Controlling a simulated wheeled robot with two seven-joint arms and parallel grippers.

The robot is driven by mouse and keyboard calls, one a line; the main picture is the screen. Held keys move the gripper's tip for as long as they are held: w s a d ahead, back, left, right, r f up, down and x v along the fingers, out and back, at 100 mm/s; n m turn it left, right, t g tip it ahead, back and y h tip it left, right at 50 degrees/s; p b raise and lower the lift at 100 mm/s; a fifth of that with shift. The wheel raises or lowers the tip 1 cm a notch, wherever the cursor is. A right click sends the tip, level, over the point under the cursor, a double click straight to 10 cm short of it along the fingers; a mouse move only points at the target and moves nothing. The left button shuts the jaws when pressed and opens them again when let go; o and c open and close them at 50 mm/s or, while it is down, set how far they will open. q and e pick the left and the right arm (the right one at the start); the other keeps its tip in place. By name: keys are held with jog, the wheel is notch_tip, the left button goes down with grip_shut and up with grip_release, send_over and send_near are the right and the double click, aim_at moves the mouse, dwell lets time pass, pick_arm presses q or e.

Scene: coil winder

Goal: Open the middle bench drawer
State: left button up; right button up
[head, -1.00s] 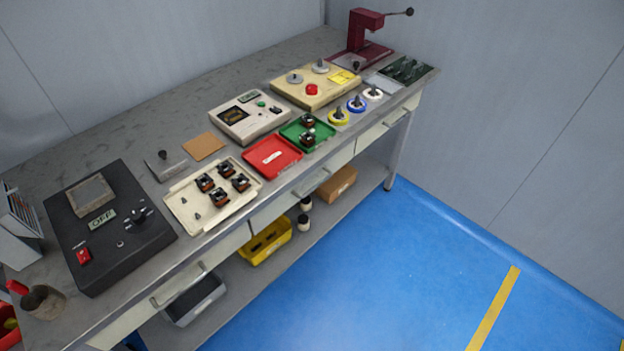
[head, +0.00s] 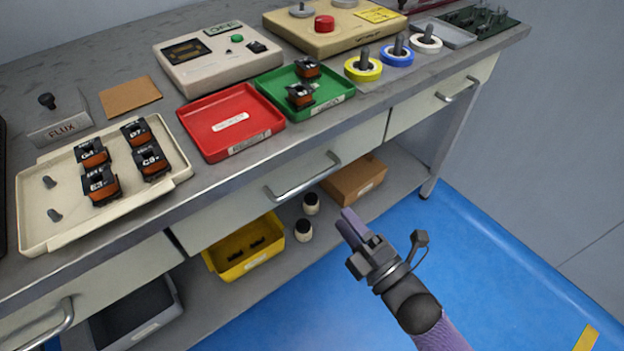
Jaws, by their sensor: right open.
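The middle bench drawer (head: 235,213) is a pale front under the bench top, and it looks shut. Its metal bar handle (head: 305,180) runs across the front. My right gripper (head: 350,226) reaches in from the lower right. It is open and empty, in front of the bench and below and to the right of the handle, apart from it. My left gripper does not show.
Left drawer handle (head: 50,325) and right drawer handle (head: 458,90) also stick out. The shelf below holds a yellow bin (head: 245,262), a cardboard box (head: 355,180), small bottles (head: 303,231) and a grey bin (head: 135,315). The blue floor (head: 500,270) in front is clear.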

aim_at(311, 179)
jog(key=b+x, duration=0.3)
jog(key=x, duration=0.7)
jog(key=shift+a+r, duration=0.1)
jog(key=shift+a, duration=0.1)
jog(key=c, duration=0.5)
grip_shut()
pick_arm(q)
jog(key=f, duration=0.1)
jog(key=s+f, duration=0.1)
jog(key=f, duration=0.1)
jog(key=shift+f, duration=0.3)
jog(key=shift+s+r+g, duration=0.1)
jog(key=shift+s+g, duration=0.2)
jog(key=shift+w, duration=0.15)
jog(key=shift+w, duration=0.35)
